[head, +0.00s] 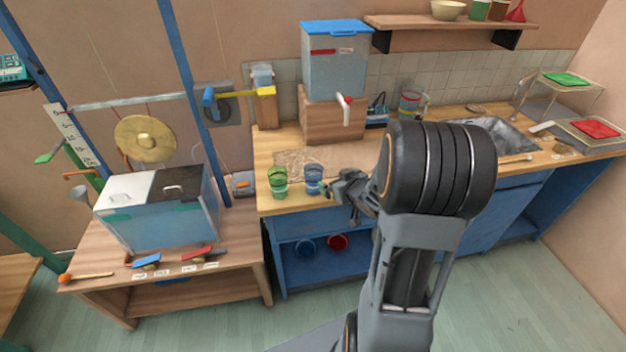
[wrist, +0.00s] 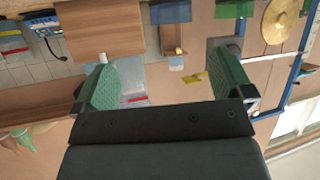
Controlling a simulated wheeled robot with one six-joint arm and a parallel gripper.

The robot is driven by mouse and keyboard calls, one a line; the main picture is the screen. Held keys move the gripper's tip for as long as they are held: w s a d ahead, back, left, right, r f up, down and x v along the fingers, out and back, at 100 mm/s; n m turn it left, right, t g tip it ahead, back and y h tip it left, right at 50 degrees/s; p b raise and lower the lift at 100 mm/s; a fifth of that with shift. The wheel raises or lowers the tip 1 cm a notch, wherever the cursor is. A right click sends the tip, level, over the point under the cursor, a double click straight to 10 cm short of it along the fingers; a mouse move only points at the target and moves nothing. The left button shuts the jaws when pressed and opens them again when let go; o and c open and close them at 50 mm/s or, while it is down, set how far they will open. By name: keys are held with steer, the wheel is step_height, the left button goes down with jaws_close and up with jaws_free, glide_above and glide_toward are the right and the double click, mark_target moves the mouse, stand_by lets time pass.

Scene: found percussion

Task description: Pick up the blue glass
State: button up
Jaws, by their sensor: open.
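The blue glass (head: 314,180) stands upright on the wooden counter near its front edge, just right of a green glass (head: 278,181). My gripper (head: 338,190) is open and empty, close to the right of the blue glass in the head view. In the wrist view, which is upside down, the two green-padded fingers (wrist: 165,82) are spread wide. The blue glass (wrist: 170,12) shows at that view's top edge, beyond the fingers and partly cut off. The green glass (wrist: 234,9) is to its right there.
A blue-lidded dispenser (head: 335,62) stands on a wooden block (head: 332,116) behind the glasses. A yellow-ended arm (head: 245,94) reaches out at the back left. A cooler-like box (head: 160,210) sits on the lower table at left. My forearm hides part of the counter.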

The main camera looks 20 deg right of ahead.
steer(key=y, duration=0.1)
glide_toward(309, 168)
steer(key=shift+w+d+f+p, duration=0.1)
steer(key=shift+w+f+p, duration=0.15)
steer(key=shift+f, duration=0.25)
steer(key=shift+w+f+p, duration=0.15)
steer(key=shift+w+f, duration=0.25)
steer(key=shift+f, duration=0.05)
steer(key=shift+p+x, duration=0.8)
steer(key=shift+x, duration=1.9)
steer(key=shift+r+t+y, duration=0.15)
steer(key=shift+t+y, duration=0.15)
steer(key=c, duration=1.1)
steer(key=shift+r, duration=0.25)
